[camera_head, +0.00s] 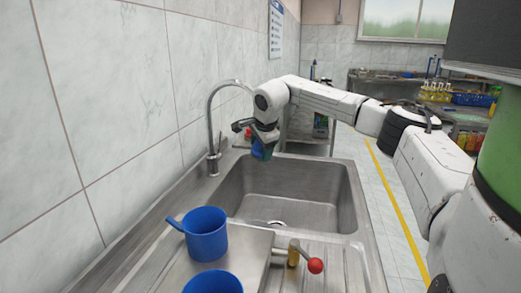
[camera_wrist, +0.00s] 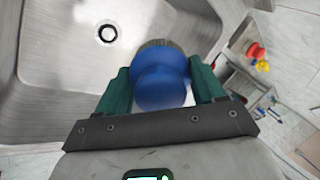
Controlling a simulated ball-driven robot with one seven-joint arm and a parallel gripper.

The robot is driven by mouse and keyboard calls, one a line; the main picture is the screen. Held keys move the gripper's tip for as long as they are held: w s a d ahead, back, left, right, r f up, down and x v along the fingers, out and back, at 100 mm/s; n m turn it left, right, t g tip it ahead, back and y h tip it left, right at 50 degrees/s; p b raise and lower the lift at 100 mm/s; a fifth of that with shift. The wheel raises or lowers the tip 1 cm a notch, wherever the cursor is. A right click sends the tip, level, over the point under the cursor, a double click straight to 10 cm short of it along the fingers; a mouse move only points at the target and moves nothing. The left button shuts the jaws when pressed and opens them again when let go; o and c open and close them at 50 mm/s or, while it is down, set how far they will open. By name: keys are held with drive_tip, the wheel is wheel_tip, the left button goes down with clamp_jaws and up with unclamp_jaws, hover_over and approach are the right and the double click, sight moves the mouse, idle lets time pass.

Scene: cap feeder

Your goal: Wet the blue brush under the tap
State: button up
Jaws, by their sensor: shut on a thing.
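My gripper (camera_head: 262,148) is shut on the blue brush and holds it over the far left part of the sink, near the back rim. In the wrist view the green fingers of my gripper (camera_wrist: 162,90) press on both sides of the blue brush (camera_wrist: 162,82). Its round blue body faces the camera, and grey bristles show at its far end. The steel tap (camera_head: 210,130) stands on the left rim, its curved spout arching right towards my wrist. The spout's end is partly hidden by my arm. I see no water stream. The sink basin (camera_head: 325,192) looks empty, with its drain (camera_wrist: 107,34) open.
Two blue mugs (camera_head: 206,235) (camera_head: 213,283) stand at the near left. A brass valve with a red ball knob (camera_head: 315,265) sits by the drainboard. A tiled wall (camera_head: 120,100) bounds the left. Bottles (camera_head: 436,92) stand on a counter at the far right.

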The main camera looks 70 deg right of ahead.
drive_tip(key=s+a+b, duration=0.1)
drive_tip(key=s+a, duration=0.3)
drive_tip(key=a, duration=0.2)
drive_tip(key=shift+b, duration=0.4)
drive_tip(key=shift+a, duration=0.1)
idle(1.2)
drive_tip(key=s+a+r, duration=0.2)
drive_tip(key=a+r, duration=0.2)
drive_tip(key=shift+s+p, duration=0.3)
idle(0.3)
drive_tip(key=shift+a, duration=0.1)
idle(0.7)
